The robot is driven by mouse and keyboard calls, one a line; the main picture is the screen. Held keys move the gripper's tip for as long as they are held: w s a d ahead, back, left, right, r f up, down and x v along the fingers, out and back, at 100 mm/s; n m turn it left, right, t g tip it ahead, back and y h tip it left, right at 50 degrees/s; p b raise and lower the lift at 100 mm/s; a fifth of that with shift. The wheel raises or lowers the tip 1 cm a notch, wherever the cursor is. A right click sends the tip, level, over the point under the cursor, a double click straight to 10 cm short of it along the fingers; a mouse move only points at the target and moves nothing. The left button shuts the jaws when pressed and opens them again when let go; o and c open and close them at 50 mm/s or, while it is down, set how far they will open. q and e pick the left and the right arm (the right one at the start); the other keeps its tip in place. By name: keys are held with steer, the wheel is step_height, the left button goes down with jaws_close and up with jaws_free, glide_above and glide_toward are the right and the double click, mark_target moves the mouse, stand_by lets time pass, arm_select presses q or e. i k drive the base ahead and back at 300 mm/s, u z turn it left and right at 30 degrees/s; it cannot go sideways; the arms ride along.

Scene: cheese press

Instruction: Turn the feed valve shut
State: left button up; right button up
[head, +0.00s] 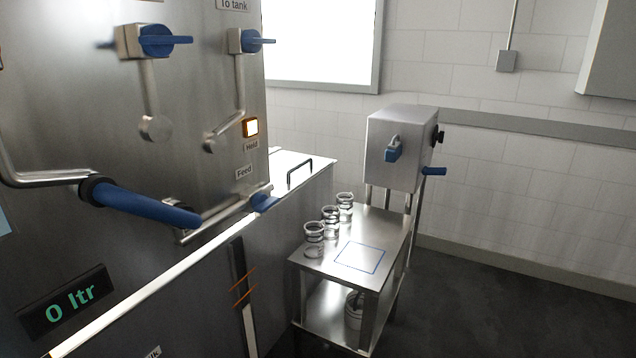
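The label "Feed" (244,172) is on the steel panel (190,80) of the machine at the left. Just below it, a pipe (222,210) ends in a small blue handle (264,203), which looks like the feed valve. The handle is seen nearly edge-on, so I cannot tell its exact angle. A long thick blue lever (145,205) on a bent steel rod stands out in front of the panel to its left. Neither of my grippers is in view.
Two blue-handled valves (158,41) (248,41) sit higher on the panel. A lit "Hold" button (251,127) is above the Feed label. A display (68,305) reads 0 ltr. A steel cart (318,262) with three glass jars (330,218) stands right; the floor beyond is clear.

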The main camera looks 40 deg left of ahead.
mark_target(260, 201)
steer(key=i, duration=2.35)
steer(key=u, duration=0.85)
